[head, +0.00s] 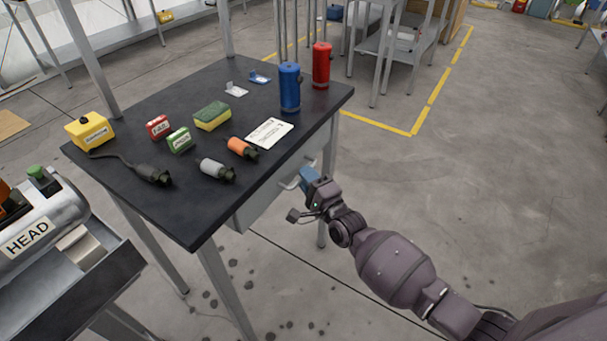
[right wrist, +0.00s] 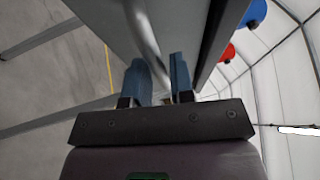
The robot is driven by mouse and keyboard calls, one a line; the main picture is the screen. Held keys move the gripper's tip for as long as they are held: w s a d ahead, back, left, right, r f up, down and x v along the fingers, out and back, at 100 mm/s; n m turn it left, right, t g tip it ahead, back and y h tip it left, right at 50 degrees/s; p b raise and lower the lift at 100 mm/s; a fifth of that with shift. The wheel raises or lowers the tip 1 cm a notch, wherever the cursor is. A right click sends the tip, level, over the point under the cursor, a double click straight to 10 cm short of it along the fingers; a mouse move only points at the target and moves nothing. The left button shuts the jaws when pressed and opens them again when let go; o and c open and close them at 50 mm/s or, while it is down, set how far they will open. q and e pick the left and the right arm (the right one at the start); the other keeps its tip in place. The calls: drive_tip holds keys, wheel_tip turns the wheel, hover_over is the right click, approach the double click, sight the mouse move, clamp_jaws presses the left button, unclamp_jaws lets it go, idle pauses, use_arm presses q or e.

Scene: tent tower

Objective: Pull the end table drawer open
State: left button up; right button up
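The end table (head: 165,85) has a dark top, grey metal legs and a grey drawer (head: 262,208) under its right front edge. A metal bar handle (head: 288,184) sticks out from the drawer front. My right gripper (head: 308,178) is at this handle, its blue fingers beside the drawer front. The drawer looks shut or nearly so; a small gap is hard to tell. My left gripper is not in view.
On the tabletop stand a blue canister (head: 290,88), a red canister (head: 321,66), a yellow box (head: 90,130), a sponge (head: 212,116) and several small items. A grey bench with a cylinder marked HEAD (head: 35,235) is at left. The floor at right is clear.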

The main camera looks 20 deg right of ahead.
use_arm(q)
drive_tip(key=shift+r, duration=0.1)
use_arm(e)
drive_tip(key=shift+w+a+r, duration=0.15)
drive_tip(key=shift+w, duration=0.45)
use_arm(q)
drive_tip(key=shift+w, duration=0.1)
use_arm(e)
drive_tip(key=shift+c, duration=0.4)
clamp_jaws()
use_arm(q)
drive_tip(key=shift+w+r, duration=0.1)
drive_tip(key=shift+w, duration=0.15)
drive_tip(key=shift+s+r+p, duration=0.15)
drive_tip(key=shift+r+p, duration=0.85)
drive_tip(key=shift+p, duration=0.2)
use_arm(e)
drive_tip(key=s+d, duration=1.5)
drive_tip(key=s, duration=0.5)
drive_tip(key=shift+d, duration=0.2)
